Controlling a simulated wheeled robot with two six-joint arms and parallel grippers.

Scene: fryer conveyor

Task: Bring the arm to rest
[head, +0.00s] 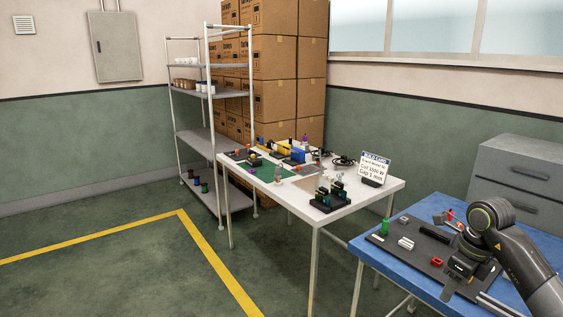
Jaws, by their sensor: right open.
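My right arm comes in from the lower right, over the blue-topped table (398,262). It bends at a round dark joint, and the wrist points down toward the near part of the table. My right gripper (460,283) is small and dark against the dark mat (405,262). Its jaws are open, and I see nothing held between them. The height of the fingertips above the mat is hard to tell. My left gripper and left arm are out of view.
A white table (375,196) with many small parts and a sign (375,166) stands behind. A grey drawer cabinet (520,175) is at right. Floor at left is clear.

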